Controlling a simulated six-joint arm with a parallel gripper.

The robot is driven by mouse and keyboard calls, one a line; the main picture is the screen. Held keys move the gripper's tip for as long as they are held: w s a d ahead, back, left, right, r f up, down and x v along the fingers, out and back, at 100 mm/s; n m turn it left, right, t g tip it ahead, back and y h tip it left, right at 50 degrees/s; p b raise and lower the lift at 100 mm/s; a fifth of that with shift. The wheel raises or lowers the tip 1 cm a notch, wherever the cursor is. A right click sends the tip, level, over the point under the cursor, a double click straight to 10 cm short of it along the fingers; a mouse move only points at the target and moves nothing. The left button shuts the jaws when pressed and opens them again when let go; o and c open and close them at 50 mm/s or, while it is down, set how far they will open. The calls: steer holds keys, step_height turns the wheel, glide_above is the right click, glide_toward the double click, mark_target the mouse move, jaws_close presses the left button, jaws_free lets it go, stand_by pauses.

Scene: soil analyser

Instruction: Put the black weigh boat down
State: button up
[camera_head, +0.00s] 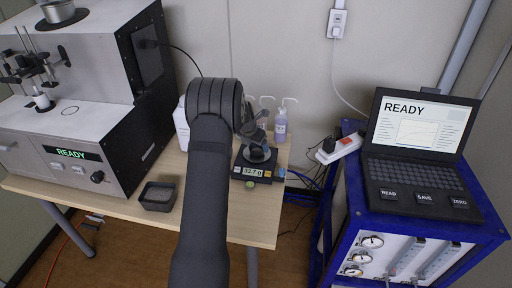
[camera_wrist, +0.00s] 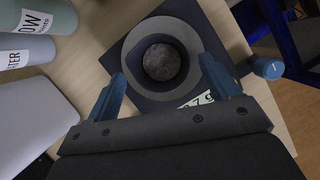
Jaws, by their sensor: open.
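The black weigh boat (camera_wrist: 192,62), a small dark dish with grey soil in it, appears to sit on the round grey pan of the balance (camera_wrist: 228,28) in the wrist view. My gripper (camera_wrist: 162,68) is open; its two blue fingers are spread to either side of the near part of the boat, with gaps visible. Its height above the pan is hard to judge. In the head view, my arm and gripper (camera_head: 257,138) hang over the balance (camera_head: 250,170), whose display reads about 33.7 g. The boat is mostly hidden there.
A dark square tray (camera_head: 145,205) stands on the wooden table, left of my arm. Several bottles, one a wash bottle (camera_head: 281,122), stand behind the balance. The analyser (camera_head: 60,130) fills the left. A laptop (camera_head: 420,140) sits on the blue cart at right.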

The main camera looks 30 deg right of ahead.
steer(key=v, duration=1)
steer(key=shift+f, duration=0.1)
steer(key=x, duration=1.2)
steer(key=shift+r, duration=1.5)
